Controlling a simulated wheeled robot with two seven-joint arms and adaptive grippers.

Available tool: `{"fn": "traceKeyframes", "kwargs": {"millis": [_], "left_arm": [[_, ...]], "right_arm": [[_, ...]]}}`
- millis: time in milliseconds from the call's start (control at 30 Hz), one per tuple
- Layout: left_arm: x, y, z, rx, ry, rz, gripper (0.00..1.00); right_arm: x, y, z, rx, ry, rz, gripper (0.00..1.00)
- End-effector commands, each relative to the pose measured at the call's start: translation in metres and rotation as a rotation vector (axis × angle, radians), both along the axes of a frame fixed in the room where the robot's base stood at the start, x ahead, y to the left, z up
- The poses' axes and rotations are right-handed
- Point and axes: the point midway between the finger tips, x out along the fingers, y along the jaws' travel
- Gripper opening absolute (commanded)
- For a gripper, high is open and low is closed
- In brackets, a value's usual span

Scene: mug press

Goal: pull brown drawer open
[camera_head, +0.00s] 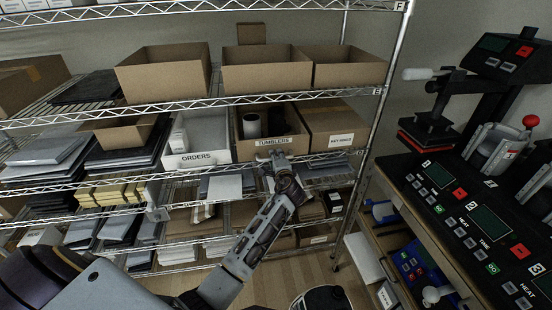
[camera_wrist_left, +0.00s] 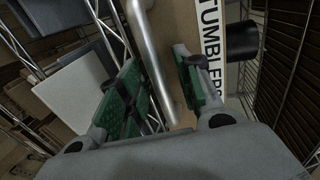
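The brown drawer (camera_head: 291,146) is an open-topped cardboard-coloured bin labelled TUMBLERS on the middle shelf, with a dark cylinder (camera_head: 252,124) inside. It looks pushed in, level with its neighbours. My left gripper (camera_head: 273,160) is at the lower front of this drawer. In the left wrist view, its green-padded fingers (camera_wrist_left: 160,88) are apart. A pale metal bar (camera_wrist_left: 155,60) runs between them, beside the TUMBLERS label (camera_wrist_left: 208,40). No contact with the pads is clear. My right gripper is not in view.
A white ORDERS bin (camera_head: 198,157) stands left of the drawer and another brown bin (camera_head: 335,125) stands right. Wire shelf edges run above and below. A dark bench with mug presses (camera_head: 480,215) stands at the right.

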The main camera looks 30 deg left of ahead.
Motion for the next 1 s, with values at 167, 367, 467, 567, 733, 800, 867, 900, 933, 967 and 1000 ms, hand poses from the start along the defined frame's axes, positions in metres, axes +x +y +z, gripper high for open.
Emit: {"fn": "traceKeyframes", "kwargs": {"millis": [167, 367, 467, 567, 733, 800, 867, 900, 933, 967, 1000], "left_arm": [[0.0045, 0.0037, -0.0015, 0.000, 0.001, 0.000, 0.35], [0.0051, 0.0042, -0.0019, -0.001, 0.001, 0.000, 0.35], [0.0050, 0.0041, -0.0020, 0.000, 0.002, 0.001, 0.35], [0.0049, 0.0041, -0.0018, 0.000, 0.001, 0.000, 0.22], [0.0048, 0.0040, -0.0019, 0.000, 0.001, 0.001, 0.00], [0.0048, 0.0040, -0.0020, 0.000, 0.001, 0.001, 0.00], [0.0048, 0.0040, -0.0020, 0.000, 0.001, 0.001, 0.00], [0.0048, 0.0040, -0.0020, 0.000, 0.001, 0.001, 0.00], [0.0048, 0.0040, -0.0021, 0.000, 0.002, 0.001, 0.00], [0.0048, 0.0040, -0.0021, 0.000, 0.002, 0.001, 0.00], [0.0048, 0.0039, -0.0021, 0.000, 0.002, 0.001, 0.00]], "right_arm": [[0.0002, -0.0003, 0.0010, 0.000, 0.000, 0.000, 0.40], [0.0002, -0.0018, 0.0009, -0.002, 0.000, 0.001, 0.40], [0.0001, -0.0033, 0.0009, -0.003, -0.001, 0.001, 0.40], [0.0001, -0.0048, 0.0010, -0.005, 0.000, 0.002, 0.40], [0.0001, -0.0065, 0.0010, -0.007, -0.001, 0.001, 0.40], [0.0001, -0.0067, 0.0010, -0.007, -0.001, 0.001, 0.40], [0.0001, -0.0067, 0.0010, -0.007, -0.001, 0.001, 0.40], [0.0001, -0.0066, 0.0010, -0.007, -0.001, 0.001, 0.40], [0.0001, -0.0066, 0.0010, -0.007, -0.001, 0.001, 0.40], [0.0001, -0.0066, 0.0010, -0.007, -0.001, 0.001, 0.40], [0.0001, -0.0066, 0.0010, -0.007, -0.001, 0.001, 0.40]]}}
